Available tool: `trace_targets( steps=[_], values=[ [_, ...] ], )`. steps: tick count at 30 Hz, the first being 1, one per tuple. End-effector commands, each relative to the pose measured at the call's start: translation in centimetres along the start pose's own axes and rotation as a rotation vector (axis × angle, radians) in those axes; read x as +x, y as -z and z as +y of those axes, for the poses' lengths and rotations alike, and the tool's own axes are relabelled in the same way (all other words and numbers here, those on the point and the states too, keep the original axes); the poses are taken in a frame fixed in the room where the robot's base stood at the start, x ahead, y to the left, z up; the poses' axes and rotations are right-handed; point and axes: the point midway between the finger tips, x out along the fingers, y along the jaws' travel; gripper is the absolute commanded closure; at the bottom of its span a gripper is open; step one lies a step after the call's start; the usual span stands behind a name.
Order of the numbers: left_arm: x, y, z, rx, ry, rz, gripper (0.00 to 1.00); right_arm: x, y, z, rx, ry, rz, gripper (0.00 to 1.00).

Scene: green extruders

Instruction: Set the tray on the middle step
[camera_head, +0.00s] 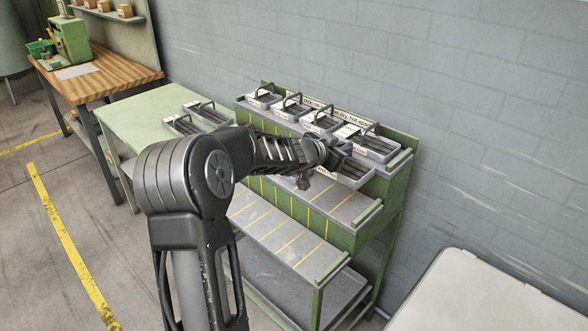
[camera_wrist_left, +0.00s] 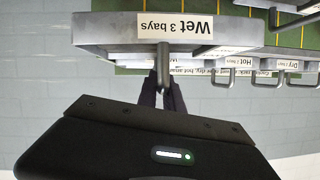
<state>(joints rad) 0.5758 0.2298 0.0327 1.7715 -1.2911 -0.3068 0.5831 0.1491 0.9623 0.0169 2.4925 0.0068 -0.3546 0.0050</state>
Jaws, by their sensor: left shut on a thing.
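My left gripper (camera_head: 328,158) reaches in from the left in front of the green stepped rack (camera_head: 398,190). In the left wrist view the gripper's dark fingers (camera_wrist_left: 166,92) are shut on the handle of a grey tray (camera_wrist_left: 100,27). Its label reads "Wet 3 bays", upside down. The tray also shows in the head view (camera_head: 352,181), partly hidden behind the gripper, just below the top row. The middle step (camera_head: 338,206) has yellow divider lines and its visible right part is bare. I cannot tell whether the tray touches the rack. My right gripper is not in view.
Several handled trays (camera_head: 374,146) stand on the top step. The lower step (camera_head: 285,244) looks clear. Two trays (camera_head: 204,114) lie on the green table (camera_head: 128,113) at left. A pale surface (camera_head: 480,295) is at lower right; a wall stands behind.

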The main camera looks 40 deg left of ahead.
Motion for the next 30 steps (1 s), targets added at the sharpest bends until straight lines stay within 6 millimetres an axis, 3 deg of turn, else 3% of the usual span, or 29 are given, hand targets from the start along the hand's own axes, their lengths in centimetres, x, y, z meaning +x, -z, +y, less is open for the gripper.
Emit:
trace_targets(
  steps=[9, 23, 30],
  values=[
    [2.0, -4.7, 1.1, -0.001, -0.001, 0.0, 1.0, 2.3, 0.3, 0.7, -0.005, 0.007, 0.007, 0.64],
    [2.4, -5.7, 1.3, 0.0, -0.001, 0.001, 1.0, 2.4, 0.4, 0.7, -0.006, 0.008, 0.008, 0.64],
    [3.6, -8.5, 1.9, -0.002, -0.002, 0.0, 1.0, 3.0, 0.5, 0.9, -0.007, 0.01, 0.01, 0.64]
  ],
)
